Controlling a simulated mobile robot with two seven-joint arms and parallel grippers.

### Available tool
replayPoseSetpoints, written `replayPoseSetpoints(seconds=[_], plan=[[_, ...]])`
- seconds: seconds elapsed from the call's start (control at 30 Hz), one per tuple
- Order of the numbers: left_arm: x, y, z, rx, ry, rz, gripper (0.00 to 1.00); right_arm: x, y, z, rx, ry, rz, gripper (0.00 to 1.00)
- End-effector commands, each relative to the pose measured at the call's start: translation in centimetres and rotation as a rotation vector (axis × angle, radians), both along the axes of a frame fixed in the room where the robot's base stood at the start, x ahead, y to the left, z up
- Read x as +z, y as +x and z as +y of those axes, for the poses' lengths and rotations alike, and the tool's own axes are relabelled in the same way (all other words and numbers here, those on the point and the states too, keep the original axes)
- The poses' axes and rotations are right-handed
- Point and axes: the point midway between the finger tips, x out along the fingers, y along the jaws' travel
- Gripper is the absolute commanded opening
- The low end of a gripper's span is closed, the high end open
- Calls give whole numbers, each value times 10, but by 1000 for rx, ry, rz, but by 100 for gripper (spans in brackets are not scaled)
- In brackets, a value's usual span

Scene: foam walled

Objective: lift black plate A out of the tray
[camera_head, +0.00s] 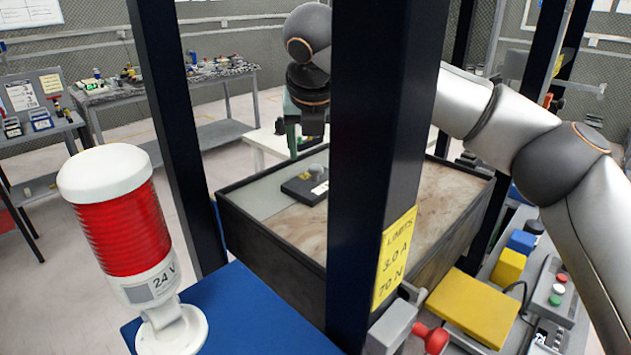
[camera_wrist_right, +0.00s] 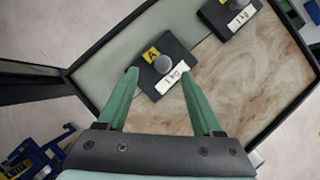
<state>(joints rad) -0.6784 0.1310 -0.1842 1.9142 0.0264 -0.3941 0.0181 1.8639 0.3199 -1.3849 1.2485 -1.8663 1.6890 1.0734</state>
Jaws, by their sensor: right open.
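Black plate A (camera_wrist_right: 180,52) has a round grey knob, a yellow "A" label and a white "1 kg" label. It lies in the tray (camera_wrist_right: 95,55), across the border of a pale grey strip and a brown stained floor. My right gripper (camera_wrist_right: 158,73) is open and empty, its green fingertips apart on either side of the knob in the picture. The head view shows this gripper (camera_head: 300,132) above the tray (camera_head: 275,252), partly behind a dark post. One black plate (camera_head: 298,190) shows below it there; its letter is not readable. My left gripper is not in view.
A second black plate (camera_wrist_right: 222,22) lies in the tray near plate A. A dark post (camera_head: 375,130) with a yellow note stands in front of the tray. A red lamp (camera_head: 118,225) stands at the left. A yellow block (camera_head: 473,305) and a control box (camera_head: 553,295) are at the right.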

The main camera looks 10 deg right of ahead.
Motion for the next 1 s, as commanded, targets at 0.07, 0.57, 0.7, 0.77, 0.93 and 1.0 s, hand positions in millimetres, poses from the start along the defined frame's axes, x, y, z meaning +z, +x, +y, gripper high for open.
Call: replayPoseSetpoints(seconds=[0.07, 0.57, 0.7, 0.77, 0.93, 1.0], plan=[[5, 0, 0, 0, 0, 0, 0, -9, 5, -4, -1, -2, 4, 67], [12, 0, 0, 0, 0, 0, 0, -42, 23, -10, 0, -1, 0, 67], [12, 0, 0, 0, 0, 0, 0, -42, 23, -9, 0, -1, 1, 56], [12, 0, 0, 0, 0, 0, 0, -42, 23, -9, 0, -1, 1, 49], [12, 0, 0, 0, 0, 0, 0, -41, 23, -9, 0, -1, 1, 30], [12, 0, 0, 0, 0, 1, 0, -41, 23, -9, 0, -1, 1, 22]])
